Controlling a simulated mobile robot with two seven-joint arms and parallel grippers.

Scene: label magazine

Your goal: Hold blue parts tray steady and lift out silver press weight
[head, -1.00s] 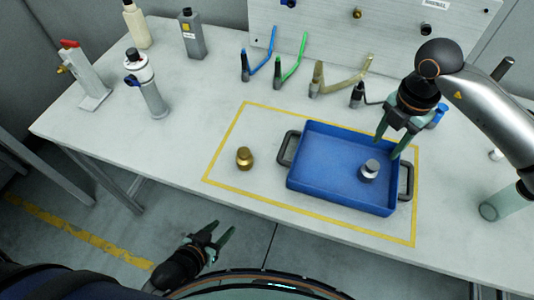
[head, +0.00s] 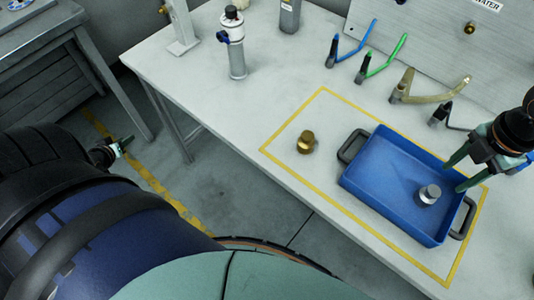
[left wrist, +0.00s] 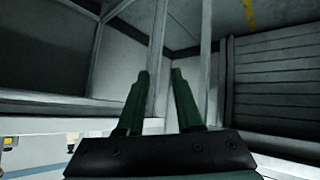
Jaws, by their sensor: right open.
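The blue parts tray (head: 375,190) sits on the table inside a yellow outline, with a dark handle at each end. The silver press weight (head: 429,194) stands upright in the tray near its right end. My right gripper (head: 454,178) is open above the tray's back right part, close to the weight and apart from it. My left gripper (head: 123,145) is off the table at the left, far from the tray. In the left wrist view its two fingers (left wrist: 160,82) are apart with nothing between them.
A brass weight (head: 305,142) stands left of the tray inside the yellow outline (head: 290,122). A white and clear cylinder (head: 233,45) and a grey bottle (head: 289,14) stand further back. The table's front left is clear.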

